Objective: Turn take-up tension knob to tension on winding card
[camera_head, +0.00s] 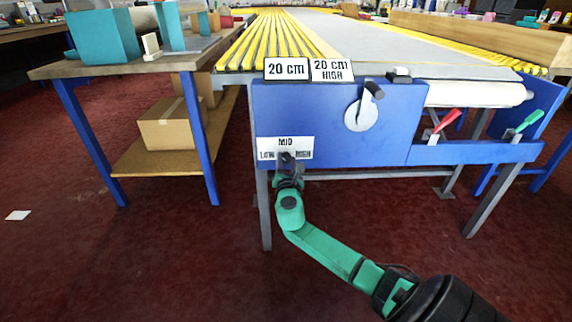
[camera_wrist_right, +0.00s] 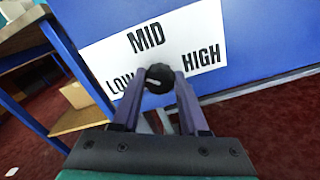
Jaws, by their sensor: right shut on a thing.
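The black take-up tension knob (camera_wrist_right: 160,77) sits on a white label (camera_wrist_right: 100,58) marked LOW, MID and HIGH, on the front of the blue machine panel. My right gripper (camera_wrist_right: 157,92) is shut on the knob, with one finger on each side of it. In the head view my right gripper (camera_head: 287,161) covers most of the knob, and the label (camera_head: 270,143) shows around it. A small pale mark shows on the knob face, but I cannot tell its setting. A white card (camera_head: 331,70) reading "20 CM HIGH" stands on the panel's top edge. My left gripper is not in view.
A "20 CM" sign (camera_head: 286,69) stands beside the card. A silver dial with a black handle (camera_head: 361,112), a red lever (camera_head: 446,121) and a green lever (camera_head: 528,121) are farther right. A wooden table (camera_head: 110,68) stands at left, with a cardboard box (camera_head: 167,128) below.

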